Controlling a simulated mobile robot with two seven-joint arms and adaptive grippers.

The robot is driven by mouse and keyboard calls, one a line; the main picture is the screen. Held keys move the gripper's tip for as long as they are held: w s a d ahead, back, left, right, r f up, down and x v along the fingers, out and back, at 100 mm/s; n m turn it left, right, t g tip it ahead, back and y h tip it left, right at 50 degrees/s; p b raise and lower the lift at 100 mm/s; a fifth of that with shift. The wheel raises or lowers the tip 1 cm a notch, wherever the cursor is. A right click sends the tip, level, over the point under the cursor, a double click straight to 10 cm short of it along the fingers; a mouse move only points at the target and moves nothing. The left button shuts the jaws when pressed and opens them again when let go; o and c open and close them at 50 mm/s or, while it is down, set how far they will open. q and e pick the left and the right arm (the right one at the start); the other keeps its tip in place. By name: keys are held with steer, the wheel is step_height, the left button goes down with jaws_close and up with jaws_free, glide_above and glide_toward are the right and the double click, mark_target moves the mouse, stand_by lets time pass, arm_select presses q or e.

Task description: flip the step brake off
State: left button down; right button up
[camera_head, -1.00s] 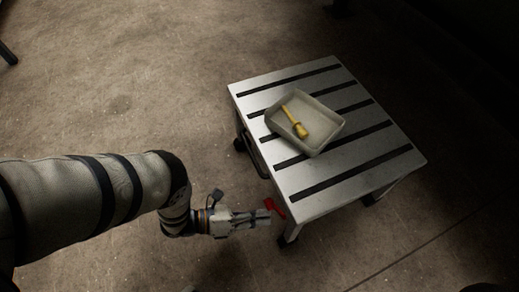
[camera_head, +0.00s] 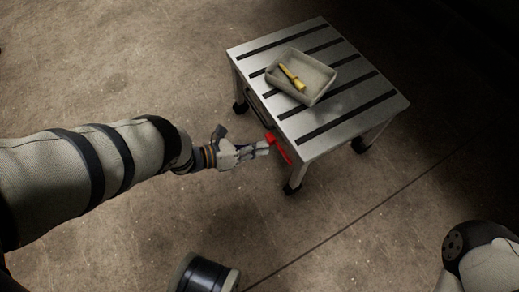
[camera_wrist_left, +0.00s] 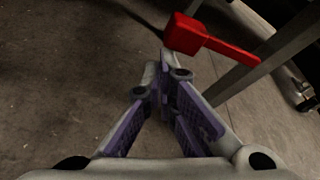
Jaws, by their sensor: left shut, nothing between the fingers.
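The step (camera_head: 357,117) is a low platform with a silver slatted top, dark strips and castered legs. Its red brake lever (camera_head: 282,154) sits at the near left side, by the near leg. My left gripper (camera_head: 266,147) is shut and empty, with its fingertips right beside the lever's head in the head view. In the left wrist view the red lever (camera_wrist_left: 230,48) has a block-like head and a flat arm slanting down to the right. There it lies just beyond the fingertips (camera_wrist_left: 165,72); I cannot tell whether they touch. My right gripper is not in view.
A grey tray (camera_head: 323,75) with a yellow-handled tool (camera_head: 292,77) lies on the step top. A dark caster (camera_head: 292,189) stands under the near leg. The concrete floor (camera_head: 110,60) left of the step is clear.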

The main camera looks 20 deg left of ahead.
arm_select(q)
steer(key=shift+w+a+r, duration=0.1)
steer(key=shift+a+r, duration=0.05)
steer(key=shift+r, duration=0.35)
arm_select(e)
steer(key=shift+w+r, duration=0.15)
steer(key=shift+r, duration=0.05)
arm_select(q)
steer(key=shift+w+r+p, duration=0.15)
steer(key=shift+r+p, duration=0.05)
steer(key=shift+p, duration=0.1)
